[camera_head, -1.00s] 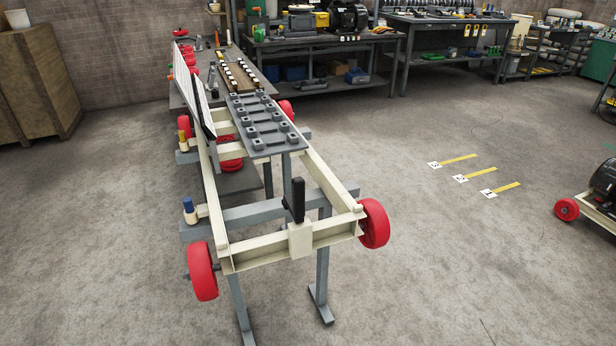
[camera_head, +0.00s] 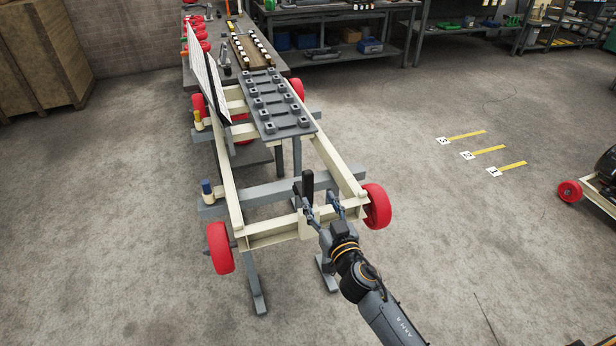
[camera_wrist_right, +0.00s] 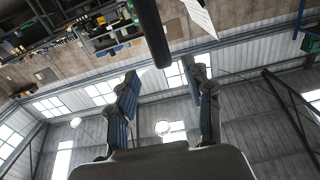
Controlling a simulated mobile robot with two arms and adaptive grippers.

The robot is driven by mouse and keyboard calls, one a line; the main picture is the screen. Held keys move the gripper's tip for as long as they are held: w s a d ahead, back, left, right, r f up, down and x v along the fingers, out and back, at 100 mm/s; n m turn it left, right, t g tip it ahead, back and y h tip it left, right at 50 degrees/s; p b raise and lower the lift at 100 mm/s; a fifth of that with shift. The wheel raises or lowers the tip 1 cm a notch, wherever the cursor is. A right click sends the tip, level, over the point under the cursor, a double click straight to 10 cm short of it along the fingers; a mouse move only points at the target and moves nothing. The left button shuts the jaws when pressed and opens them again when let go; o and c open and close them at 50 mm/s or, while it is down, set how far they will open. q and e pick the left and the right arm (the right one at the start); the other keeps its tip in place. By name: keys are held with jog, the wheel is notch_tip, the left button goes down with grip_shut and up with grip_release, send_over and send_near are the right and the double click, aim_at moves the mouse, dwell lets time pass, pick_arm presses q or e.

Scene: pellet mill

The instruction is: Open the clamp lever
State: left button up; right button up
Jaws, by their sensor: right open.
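The clamp lever (camera_head: 308,184) is a black handle standing upright on a cream block (camera_head: 305,224) on the front crossbar of the cream frame. My right gripper (camera_head: 322,207) is open and empty right beside the lever, with its fingers pointing towards the frame. In the right wrist view the lever (camera_wrist_right: 152,35) comes in from the top, and its lower end shows near the gap between the two fingertips (camera_wrist_right: 160,70). I cannot tell whether it touches them. My left gripper is not in view.
The cream frame (camera_head: 226,190) has red wheels (camera_head: 376,207) and carries a grey slotted plate (camera_head: 275,105). A blue-topped knob (camera_head: 207,190) stands on its left side. The floor to the right is open, with yellow numbered markings (camera_head: 485,152). A workbench (camera_head: 340,12) stands behind.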

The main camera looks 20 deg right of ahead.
aim_at(310, 184)
jog(key=w, duration=0.9)
jog(key=shift+w+a+f, duration=0.1)
jog(key=shift+w+a, duration=0.05)
jog(key=shift+w, duration=0.15)
grip_shut()
